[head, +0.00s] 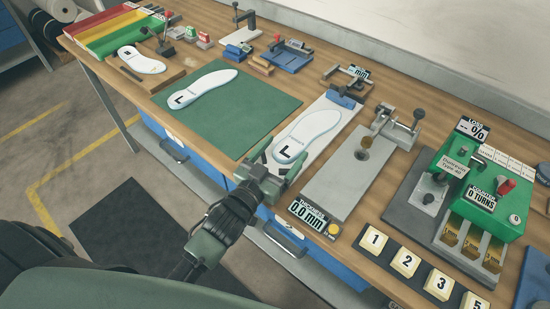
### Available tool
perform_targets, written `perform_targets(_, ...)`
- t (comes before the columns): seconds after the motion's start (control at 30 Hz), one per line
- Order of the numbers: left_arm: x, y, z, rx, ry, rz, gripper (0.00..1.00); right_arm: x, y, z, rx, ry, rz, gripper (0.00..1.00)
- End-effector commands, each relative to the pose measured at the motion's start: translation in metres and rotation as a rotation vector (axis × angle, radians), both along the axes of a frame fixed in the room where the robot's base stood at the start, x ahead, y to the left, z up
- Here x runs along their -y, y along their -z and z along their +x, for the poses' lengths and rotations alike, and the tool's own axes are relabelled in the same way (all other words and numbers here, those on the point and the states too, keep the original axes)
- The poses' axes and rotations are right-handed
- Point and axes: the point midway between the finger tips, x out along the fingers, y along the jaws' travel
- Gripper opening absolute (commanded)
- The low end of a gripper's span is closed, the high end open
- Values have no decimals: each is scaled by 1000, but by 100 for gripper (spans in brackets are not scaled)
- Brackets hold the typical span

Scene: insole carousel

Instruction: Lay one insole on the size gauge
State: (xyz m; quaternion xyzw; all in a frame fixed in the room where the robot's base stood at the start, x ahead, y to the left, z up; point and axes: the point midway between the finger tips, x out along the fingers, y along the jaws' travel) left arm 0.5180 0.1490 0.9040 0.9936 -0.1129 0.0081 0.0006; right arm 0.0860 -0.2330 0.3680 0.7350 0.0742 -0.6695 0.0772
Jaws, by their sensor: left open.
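A white insole marked L (312,130) lies on a long pale board (338,124) with a blue block at its far end, which looks like the size gauge; an "mm" display (359,71) stands behind it. My left gripper (275,166) is open at the near, L-marked end of this insole; I cannot tell whether its fingers touch it. A second white insole marked L (208,86) lies on the green mat (243,109). A third, smaller insole (142,61) lies on a wooden block at the far left. My right gripper is not in view.
A grey plate with a clamp (350,177) and a thickness display (307,215) stands right of the board. Numbered keys (406,263) and a green counter machine (478,180) fill the right side. Coloured trays (115,28) and small fixtures line the back. The mat's right part is bare.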

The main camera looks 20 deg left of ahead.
Motion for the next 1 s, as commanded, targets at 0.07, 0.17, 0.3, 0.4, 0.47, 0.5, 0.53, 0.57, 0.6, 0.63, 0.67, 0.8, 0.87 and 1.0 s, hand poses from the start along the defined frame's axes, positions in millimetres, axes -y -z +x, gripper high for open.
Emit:
perform_targets(0.07,1,5,-3,-30,1,10,81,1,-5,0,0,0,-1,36)
perform_targets(0.17,-2,7,-16,-32,0,7,81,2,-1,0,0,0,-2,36)
perform_targets(0.3,-10,6,-46,-30,-1,7,81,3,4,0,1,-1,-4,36)
perform_targets(0.4,-15,4,-67,-28,-1,6,81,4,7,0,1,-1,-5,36)
perform_targets(0.47,-17,4,-78,-26,-1,4,81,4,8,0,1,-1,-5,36)
perform_targets(0.5,-19,3,-85,-25,-1,4,81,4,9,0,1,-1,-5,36)
perform_targets(0.53,-20,2,-90,-25,-1,4,81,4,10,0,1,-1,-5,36)
perform_targets(0.57,-21,2,-94,-24,-1,4,81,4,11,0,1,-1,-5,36)
perform_targets(0.6,-23,1,-100,-21,-1,4,81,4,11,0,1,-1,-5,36)
perform_targets(0.63,-24,1,-103,-21,-2,4,81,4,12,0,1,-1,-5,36)
perform_targets(0.67,-24,1,-106,-21,-2,4,81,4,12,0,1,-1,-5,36)
perform_targets(0.8,-26,-2,-116,-16,-1,4,81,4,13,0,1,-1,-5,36)
perform_targets(0.87,-27,-2,-117,-16,-1,4,81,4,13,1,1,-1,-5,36)
perform_targets(1.0,-27,-3,-118,-15,-1,3,81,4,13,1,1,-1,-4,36)
